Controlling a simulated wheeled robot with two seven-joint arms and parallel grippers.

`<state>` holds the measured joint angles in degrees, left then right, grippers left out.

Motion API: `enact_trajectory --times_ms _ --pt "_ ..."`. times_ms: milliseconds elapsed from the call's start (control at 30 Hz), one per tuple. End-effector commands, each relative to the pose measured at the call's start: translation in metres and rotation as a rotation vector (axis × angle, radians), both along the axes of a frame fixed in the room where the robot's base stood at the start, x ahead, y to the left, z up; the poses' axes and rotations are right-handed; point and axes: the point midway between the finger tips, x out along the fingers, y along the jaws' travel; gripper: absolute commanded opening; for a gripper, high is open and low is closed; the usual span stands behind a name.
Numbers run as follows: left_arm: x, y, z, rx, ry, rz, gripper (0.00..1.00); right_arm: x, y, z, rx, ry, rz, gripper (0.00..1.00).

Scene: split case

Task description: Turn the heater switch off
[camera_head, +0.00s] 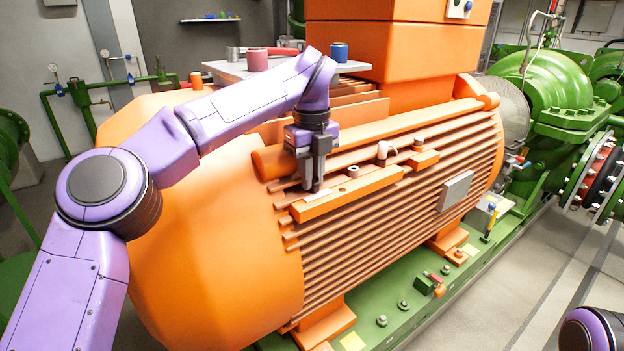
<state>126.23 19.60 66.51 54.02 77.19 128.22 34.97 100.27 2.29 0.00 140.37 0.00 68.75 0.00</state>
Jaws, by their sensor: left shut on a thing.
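My left gripper (313,186) points down at the ribbed top side of the big orange motor (215,255). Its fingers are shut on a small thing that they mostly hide. A small pale piece (318,197) shows right below the fingertips, on an orange ledge. I cannot tell whether the held thing is the heater switch. A small green box with a red part (428,284) sits on the green base, and its switch position is too small to read. My right gripper is not in view.
Small grey fittings (352,171) stand on the ledge to the right of the gripper. A grey shelf (222,70) behind my arm holds a pink cup (257,60) and a blue cup (339,52). Green pump housing (560,85) stands at the right.

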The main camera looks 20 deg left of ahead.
Motion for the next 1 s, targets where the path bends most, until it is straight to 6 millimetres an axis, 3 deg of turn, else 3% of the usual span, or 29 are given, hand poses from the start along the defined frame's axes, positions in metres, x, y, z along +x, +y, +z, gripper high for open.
enact_trajectory --times_ms 633,667,733,1000 --pt "0.0006 0.0012 0.0001 0.001 -0.001 0.057 0.0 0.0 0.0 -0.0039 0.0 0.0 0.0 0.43" --pt "0.0006 0.0013 0.0001 0.001 -0.001 0.057 0.2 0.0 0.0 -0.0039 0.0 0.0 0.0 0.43" --pt "0.0005 0.0013 0.0 0.001 -0.001 0.056 0.43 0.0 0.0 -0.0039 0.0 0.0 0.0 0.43" --pt "0.0002 0.0004 0.0005 0.001 -0.001 0.054 0.43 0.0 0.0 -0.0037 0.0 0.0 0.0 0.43"
